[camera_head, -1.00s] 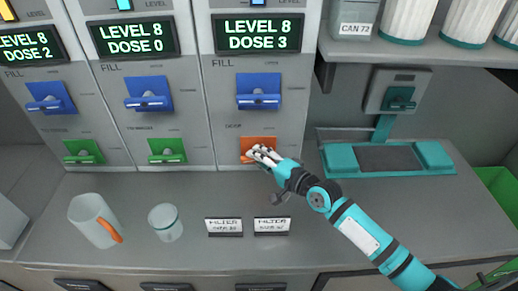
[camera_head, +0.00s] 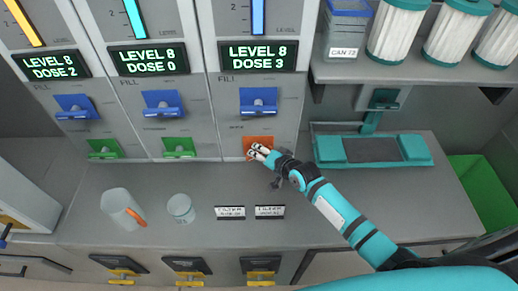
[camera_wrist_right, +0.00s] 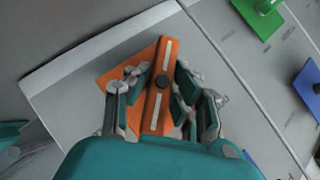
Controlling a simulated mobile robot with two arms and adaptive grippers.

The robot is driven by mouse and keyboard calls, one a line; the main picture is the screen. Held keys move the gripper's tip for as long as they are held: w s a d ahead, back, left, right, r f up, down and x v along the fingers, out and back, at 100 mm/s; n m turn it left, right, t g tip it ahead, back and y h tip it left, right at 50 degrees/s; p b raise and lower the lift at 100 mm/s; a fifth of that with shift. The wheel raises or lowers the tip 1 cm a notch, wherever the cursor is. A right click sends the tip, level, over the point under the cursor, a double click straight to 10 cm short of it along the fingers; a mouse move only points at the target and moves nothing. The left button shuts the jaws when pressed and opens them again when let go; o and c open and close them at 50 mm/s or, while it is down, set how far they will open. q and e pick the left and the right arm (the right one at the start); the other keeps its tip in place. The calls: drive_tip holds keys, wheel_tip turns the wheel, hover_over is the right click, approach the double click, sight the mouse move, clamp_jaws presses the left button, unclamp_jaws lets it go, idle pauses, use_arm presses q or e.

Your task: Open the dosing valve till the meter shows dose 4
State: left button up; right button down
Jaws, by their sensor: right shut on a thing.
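The orange dosing valve (camera_head: 252,141) is at the bottom of the right-hand panel column. My right gripper (camera_head: 260,151) is on it. In the right wrist view the gripper's fingers (camera_wrist_right: 160,82) are on both sides of the valve's orange handle (camera_wrist_right: 161,100), shut on it; the handle stands at an angle to its orange plate. The meter (camera_head: 258,56) above this column reads LEVEL 8, DOSE 3. My left gripper is not in view.
Blue fill valves (camera_head: 258,101) and green valves (camera_head: 178,148) sit on the panels. A mug with an orange handle (camera_head: 122,207), a small white cup (camera_head: 181,208) and two filter labels (camera_head: 230,212) are on the counter. A teal-padded stand (camera_head: 372,150) is at right.

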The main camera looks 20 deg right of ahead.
drive_tip(key=shift+f, duration=0.1)
drive_tip(key=c, duration=1.2)
unclamp_jaws()
drive_tip(key=shift+o, duration=0.2)
drive_tip(key=v, duration=1.2)
drive_tip(key=shift+a, duration=0.15)
